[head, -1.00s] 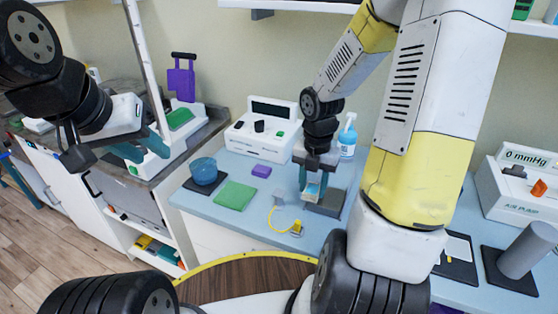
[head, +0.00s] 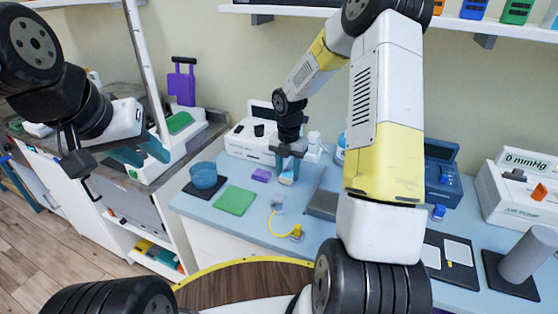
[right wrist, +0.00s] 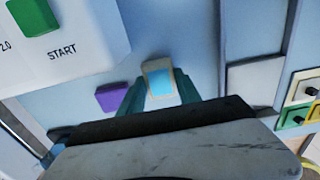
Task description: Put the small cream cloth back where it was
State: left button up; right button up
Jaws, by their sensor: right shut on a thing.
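My right gripper (head: 286,173) is shut on a small cream piece with a light blue face, which I take for the cream cloth (head: 286,180). It is near the purple block (head: 262,175), to its right, over the blue counter. In the right wrist view the cloth (right wrist: 159,70) sits between the teal fingertips, with the purple block (right wrist: 119,97) to the left. I cannot tell whether the cloth touches the counter. My left gripper (head: 140,154) is open and empty, at the left near the grey side counter.
A green cloth (head: 235,200) lies front left of the purple block, with a blue bowl (head: 203,177) beyond it. A white machine (head: 247,140) stands behind. A yellow cord with a plug (head: 297,232) lies in front. A grey pad (head: 322,205) is at the right.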

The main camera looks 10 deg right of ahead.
jog(key=shift+f, duration=0.3)
jog(key=o, duration=1.3)
jog(key=shift+f, duration=0.15)
